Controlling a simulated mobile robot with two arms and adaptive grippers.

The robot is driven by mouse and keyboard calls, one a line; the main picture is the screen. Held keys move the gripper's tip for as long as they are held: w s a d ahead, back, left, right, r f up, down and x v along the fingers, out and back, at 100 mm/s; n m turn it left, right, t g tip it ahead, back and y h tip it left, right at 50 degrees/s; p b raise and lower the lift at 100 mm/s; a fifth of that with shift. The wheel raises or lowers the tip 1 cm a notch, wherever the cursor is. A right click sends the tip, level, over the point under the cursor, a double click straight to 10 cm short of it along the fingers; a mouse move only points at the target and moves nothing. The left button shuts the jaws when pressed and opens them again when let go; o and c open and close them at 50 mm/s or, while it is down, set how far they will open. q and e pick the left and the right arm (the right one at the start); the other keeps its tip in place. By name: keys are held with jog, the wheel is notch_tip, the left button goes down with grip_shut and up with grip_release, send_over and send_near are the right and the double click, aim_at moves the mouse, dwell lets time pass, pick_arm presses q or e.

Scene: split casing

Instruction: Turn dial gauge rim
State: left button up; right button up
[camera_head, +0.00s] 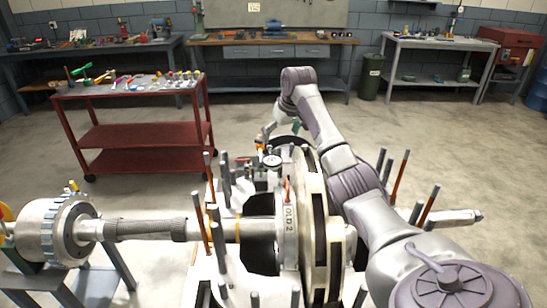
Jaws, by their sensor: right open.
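The dial gauge (271,161) is a small round white-faced dial with a dark rim. It sits on the split casing (232,262), just left of the large pale rotor disc (312,225). My right arm reaches in from the lower right, over the disc. My right gripper (266,136) is beyond and slightly above the gauge, apart from it in the picture, and it is open. It is small here and its fingers are partly hard to make out. My left gripper is not in view.
Several upright studs (223,180) stand around the casing, some orange. A thick shaft (150,229) runs left to a metal coupling (55,230). A red tool cart (133,136) stands behind left. Workbenches line the back wall. The floor between is clear.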

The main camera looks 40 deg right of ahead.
aim_at(272, 159)
jog(key=x, duration=1.1)
jog(key=shift+f, duration=0.15)
